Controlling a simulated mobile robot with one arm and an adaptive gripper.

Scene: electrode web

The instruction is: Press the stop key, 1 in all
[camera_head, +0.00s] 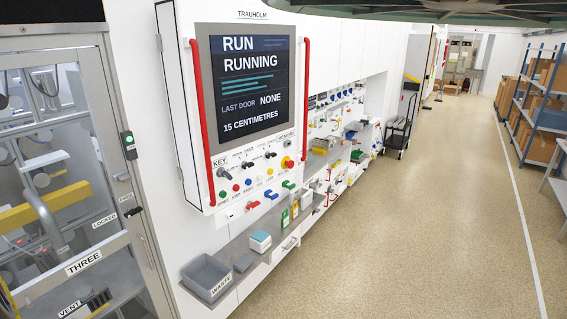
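The control panel stands on the white machine front at the left. Its screen (249,88) reads RUN, RUNNING, LAST DOOR NONE and 15 CENTIMETRES. A larger red mushroom button (287,162) on a yellow base sits at the panel's right. My gripper is not in view.
Red vertical bars (306,100) flank the screen. A ledge below the panel holds a grey WASTE bin (207,277) and small boxes. A glazed door marked THREE (84,263) stands at the left. The floor (420,220) to the right is clear, with blue shelving (540,95) beyond.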

